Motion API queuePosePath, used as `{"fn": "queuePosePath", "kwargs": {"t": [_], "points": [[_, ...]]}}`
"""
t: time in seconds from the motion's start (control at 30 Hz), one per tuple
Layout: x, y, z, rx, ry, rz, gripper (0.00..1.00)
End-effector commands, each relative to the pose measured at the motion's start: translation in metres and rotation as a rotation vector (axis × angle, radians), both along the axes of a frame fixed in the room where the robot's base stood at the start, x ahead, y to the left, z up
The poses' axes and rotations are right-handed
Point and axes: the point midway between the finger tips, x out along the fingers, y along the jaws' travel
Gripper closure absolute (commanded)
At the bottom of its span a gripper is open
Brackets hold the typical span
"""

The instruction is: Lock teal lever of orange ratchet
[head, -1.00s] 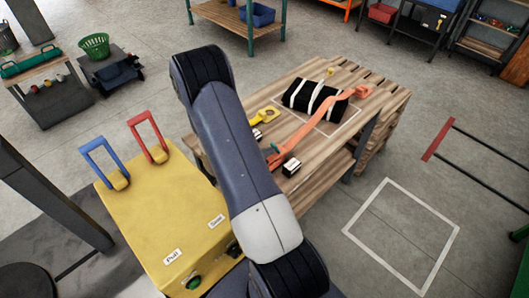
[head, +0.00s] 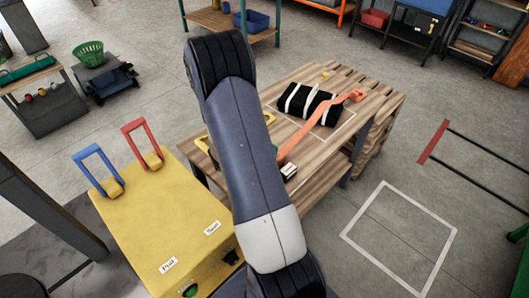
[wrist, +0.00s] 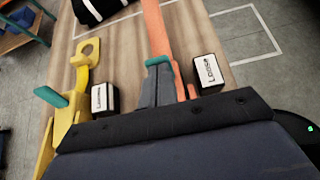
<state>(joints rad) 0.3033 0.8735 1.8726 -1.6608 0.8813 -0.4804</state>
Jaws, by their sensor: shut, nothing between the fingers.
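The orange ratchet (wrist: 181,83) lies at the near end of an orange strap (wrist: 158,28), partly hidden behind my gripper. Its teal lever (wrist: 158,61) shows just beyond my fingertips; I cannot tell whether they touch it. My gripper (wrist: 154,82) is shut and empty. A block (wrist: 208,73) beside the orange ratchet reads "Loose". In the head view the orange strap (head: 318,126) crosses the wooden table (head: 333,173), and my arm hides the gripper and most of the ratchet.
A yellow ratchet (wrist: 70,112) with a raised teal lever (wrist: 51,97) stands to the left, with another labelled block (wrist: 104,98) beside it. A strapped black bundle (head: 309,103) lies farther back. A yellow cabinet (head: 165,215) with red and blue handles stands left of the table.

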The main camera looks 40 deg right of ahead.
Motion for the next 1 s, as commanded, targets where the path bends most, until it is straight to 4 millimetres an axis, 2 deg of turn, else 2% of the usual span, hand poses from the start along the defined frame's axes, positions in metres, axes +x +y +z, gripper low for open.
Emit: {"fn": "queuePosePath", "kwargs": {"t": [0.1,0.43,0.8,1.0], "points": [[0.001,-0.008,0.005,0.088,0.003,-0.003,1.0],[0.001,-0.008,0.004,0.081,0.007,0.001,1.0],[0.001,-0.008,0.019,0.08,0.008,0.0,1.0],[0.001,-0.008,0.019,0.08,0.008,0.0,1.0]]}}
